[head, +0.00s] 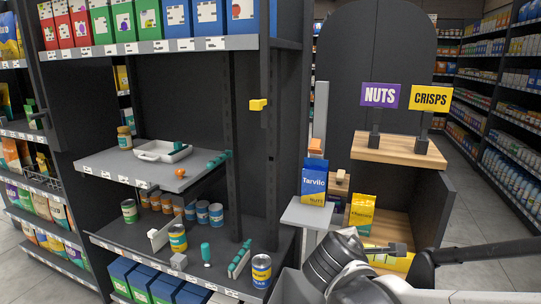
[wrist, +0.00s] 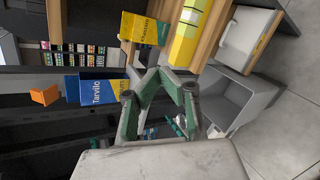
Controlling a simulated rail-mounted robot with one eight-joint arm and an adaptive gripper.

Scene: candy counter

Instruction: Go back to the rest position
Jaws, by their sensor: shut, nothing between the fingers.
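My gripper (wrist: 157,74) shows in the wrist view with its green-grey fingers closed together at the tips and nothing between them. In the head view, my arm comes in from the lower right, and its end is in front of the wooden stand (head: 398,150), partly hidden by my own links. A blue Tarvilo bag (head: 314,182) stands upright on a small grey platform (head: 306,213); it also shows in the wrist view (wrist: 98,91). A yellow bag (head: 361,214) stands behind my arm and shows in the wrist view (wrist: 145,29), apart from my fingers.
A grey shelf unit with cans (head: 178,238) and a white tray (head: 163,151) stands at left. NUTS (head: 380,95) and CRISPS (head: 431,97) signs top the wooden stand. A grey bin (wrist: 222,108) is right of my fingers in the wrist view. The right aisle floor is clear.

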